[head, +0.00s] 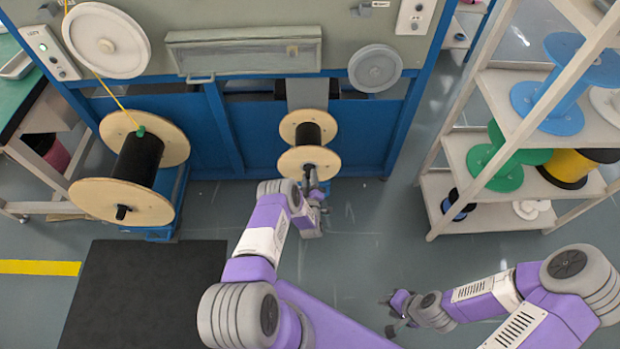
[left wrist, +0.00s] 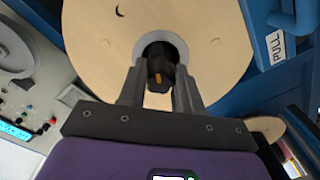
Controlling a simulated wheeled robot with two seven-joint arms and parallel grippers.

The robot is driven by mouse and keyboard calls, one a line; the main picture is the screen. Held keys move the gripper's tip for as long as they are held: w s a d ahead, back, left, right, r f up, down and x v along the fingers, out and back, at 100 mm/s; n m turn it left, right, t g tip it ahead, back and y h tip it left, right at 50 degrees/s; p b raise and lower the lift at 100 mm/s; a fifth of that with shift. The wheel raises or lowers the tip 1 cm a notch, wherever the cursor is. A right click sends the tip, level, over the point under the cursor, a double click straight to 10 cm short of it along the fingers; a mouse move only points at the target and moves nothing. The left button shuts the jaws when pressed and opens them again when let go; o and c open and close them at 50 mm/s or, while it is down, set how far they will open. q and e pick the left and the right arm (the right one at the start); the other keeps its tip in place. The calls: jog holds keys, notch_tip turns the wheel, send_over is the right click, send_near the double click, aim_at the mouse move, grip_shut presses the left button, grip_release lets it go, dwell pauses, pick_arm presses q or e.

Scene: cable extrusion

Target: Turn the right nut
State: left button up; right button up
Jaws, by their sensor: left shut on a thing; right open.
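The smaller spool (head: 308,133), with pale wooden flanges and a dark core, is mounted at the front of the blue machine. In the left wrist view its near flange (left wrist: 90,45) fills the top, with a dark nut (left wrist: 159,72) bearing an orange mark at its grey-ringed centre. My left gripper (head: 313,180) is at this flange, its fingers (left wrist: 160,88) on both sides of the nut and shut on it. My right gripper (head: 387,313) is open and empty, low over the floor, away from the spools.
A larger black-wound spool (head: 138,165) stands at the left, with a yellow cable running up to a white pulley (head: 106,40). A shelf rack (head: 505,110) with coloured spools stands at the right. A black mat (head: 140,295) lies front left. Floor between machine and rack is clear.

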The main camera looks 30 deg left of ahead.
pick_arm(q)
jog(key=m, duration=0.5)
jog(key=shift+s+f+m, duration=0.1)
jog(key=shift+m, duration=0.2)
jog(key=m, duration=1.3)
jog(key=shift+m, duration=0.3)
jog(key=m, duration=1.2)
jog(key=shift+m, duration=0.3)
jog(key=m, duration=0.4)
